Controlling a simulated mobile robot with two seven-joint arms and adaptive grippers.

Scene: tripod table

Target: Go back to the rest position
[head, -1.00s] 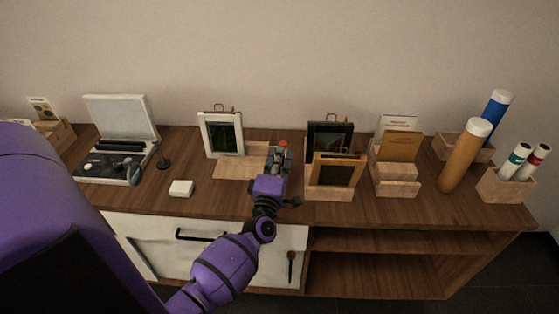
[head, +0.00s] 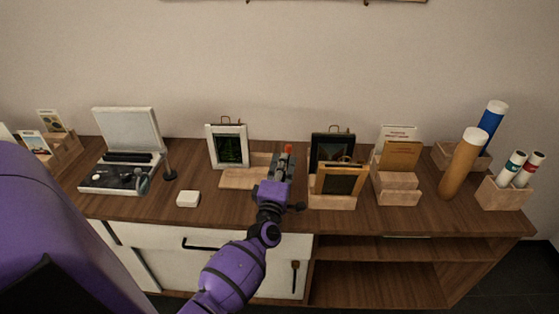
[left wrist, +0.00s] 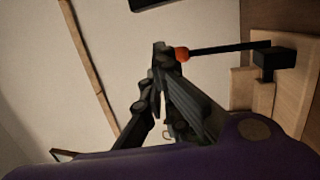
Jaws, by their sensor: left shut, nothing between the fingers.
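My left gripper (head: 284,162) is over the wooden cabinet top, in front of the wall, and it is shut and empty. In the left wrist view its fingers (left wrist: 160,52) come together at the tips. Beside the tips is an orange knob (left wrist: 181,54), which also shows in the head view (head: 289,148). The knob is on the end of a black rod (left wrist: 225,47) set in a black block (left wrist: 274,64) on a wooden board (left wrist: 299,55). I cannot tell whether the fingers touch the knob. My right gripper is not in view.
A wooden cabinet (head: 230,208) runs along the wall. A white frame (head: 211,155) stands left of my gripper, a gold frame (head: 357,181) right of it. A record player (head: 128,137) is at left, a small white box (head: 187,199) nearer. A brown tube (head: 463,165) stands at right.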

